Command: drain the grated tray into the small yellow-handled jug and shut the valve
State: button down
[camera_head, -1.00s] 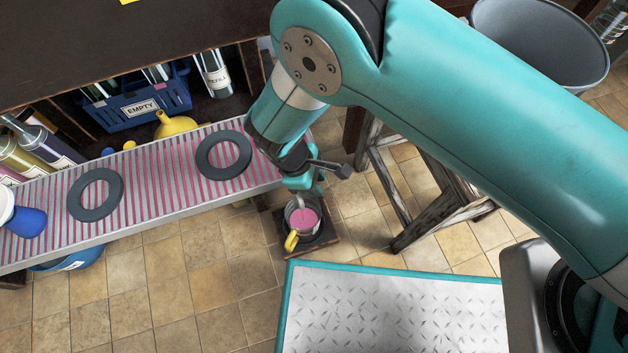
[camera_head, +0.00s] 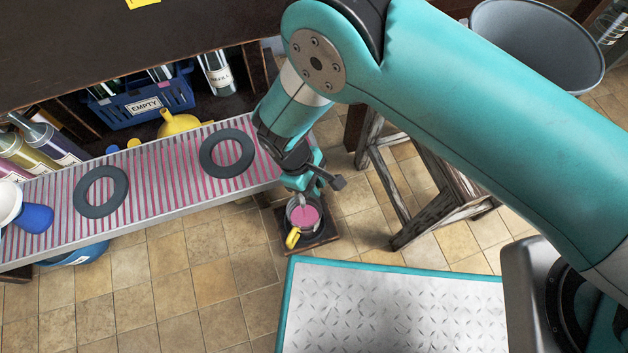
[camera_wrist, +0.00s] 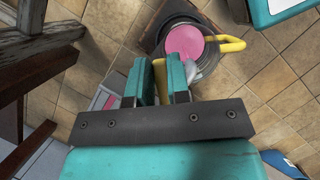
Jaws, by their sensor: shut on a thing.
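The long grated tray (camera_head: 150,225) runs across the left, with pink showing between its bars and two dark rings on top. The small jug (camera_head: 291,238) with its yellow handle stands below the tray's right end. Pink liquid fills much of its mouth. In the wrist view the jug (camera_wrist: 214,62) is just beyond my fingertips. My gripper (camera_head: 304,183) is at the tray's right end, above the jug. In the wrist view my gripper (camera_wrist: 160,72) is shut on a narrow yellowish piece, apparently the valve handle (camera_wrist: 159,76). The valve's body and outlet are mostly hidden.
A dark square base (camera_head: 325,240) is under the jug. A worn wooden trestle (camera_head: 430,215) stands close on the right. Tiled floor in front is clear.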

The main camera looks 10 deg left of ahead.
jog(key=c, duration=1.4)
grip_release()
jog(key=shift+o, duration=0.2)
jog(key=shift+r, duration=0.1)
jog(key=p+v, duration=0.5)
jog(key=v, duration=1.2)
jog(key=shift+r+p, duration=0.2)
jog(key=shift+p, duration=0.2)
jog(key=shift+w, duration=0.15)
jog(key=w+d+r+m+y, duration=0.2)
jog(key=d+r, duration=0.5)
jog(key=r, duration=0.4)
jog(key=w+d+r+m+y, duration=0.1)
jog(key=d+r+m+y, duration=0.15)
jog(key=d+r, duration=0.65)
jog(key=s+d+r+m+t+y, duration=0.1)
jog(key=s+d+r+m+y, duration=0.25)
jog(key=s+d+r, duration=0.7)
notch_tip(320, 180, up, 38)
jog(key=s+a+p, duration=0.1)
jog(key=p, duration=3.5)
jog(key=shift+s+a+n+y+p, duration=0.15)
jog(key=shift+s+n+y+p, duration=0.15)
jog(key=shift+n+p, duration=0.1)
